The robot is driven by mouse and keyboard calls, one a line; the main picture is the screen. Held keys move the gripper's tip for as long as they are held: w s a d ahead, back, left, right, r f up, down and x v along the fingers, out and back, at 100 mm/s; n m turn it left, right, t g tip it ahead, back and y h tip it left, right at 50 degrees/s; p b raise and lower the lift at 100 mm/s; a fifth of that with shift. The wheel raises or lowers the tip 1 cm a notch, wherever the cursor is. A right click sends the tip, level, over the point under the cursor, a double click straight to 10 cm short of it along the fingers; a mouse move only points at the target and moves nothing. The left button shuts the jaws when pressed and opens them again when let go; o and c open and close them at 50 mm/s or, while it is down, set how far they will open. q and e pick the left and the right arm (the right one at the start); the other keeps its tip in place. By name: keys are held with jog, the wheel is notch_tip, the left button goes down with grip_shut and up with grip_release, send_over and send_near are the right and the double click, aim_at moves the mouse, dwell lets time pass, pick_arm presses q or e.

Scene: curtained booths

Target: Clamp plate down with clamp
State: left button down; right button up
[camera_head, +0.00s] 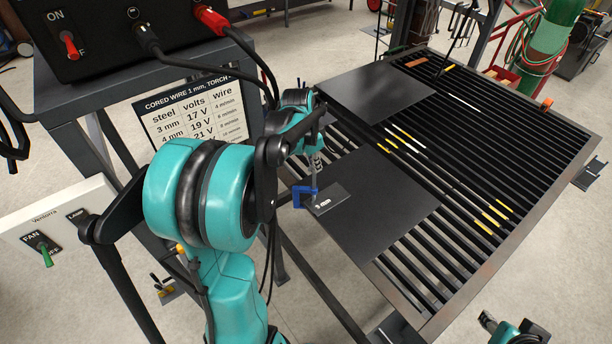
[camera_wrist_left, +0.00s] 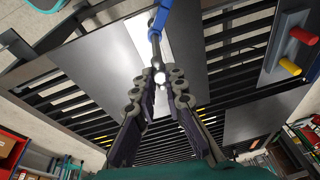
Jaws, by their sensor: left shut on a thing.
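A blue clamp (camera_head: 301,196) sits at the near left edge of a dark flat plate (camera_head: 385,208) on the slatted table (camera_head: 545,150). In the left wrist view the blue clamp (camera_wrist_left: 162,14) is at the top, with the screw running to the fingertips (camera_wrist_left: 162,80). Whether the clamp presses on the plate I cannot tell. My right gripper (camera_head: 490,322) shows only partly at the bottom right.
A second dark plate (camera_head: 375,88) lies farther back on the slats. Yellow-marked rods lie across the right side. A black power unit (camera_head: 110,40) with cables stands left of the table. A green cylinder (camera_head: 545,45) stands at the back right.

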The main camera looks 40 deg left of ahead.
pick_arm(q)
jog(key=shift+m, duration=1.1)
jog(key=shift+s, duration=0.1)
jog(key=m, duration=0.4)
jog(key=shift+s, duration=0.1)
jog(key=m, duration=0.3)
jog(key=shift+s+f+m, duration=0.1)
jog(key=shift+m, duration=0.2)
jog(key=m, duration=0.4)
jog(key=shift+s, duration=0.1)
jog(key=c, duration=1.5)
grip_release()
jog(key=shift+o, duration=0.2)
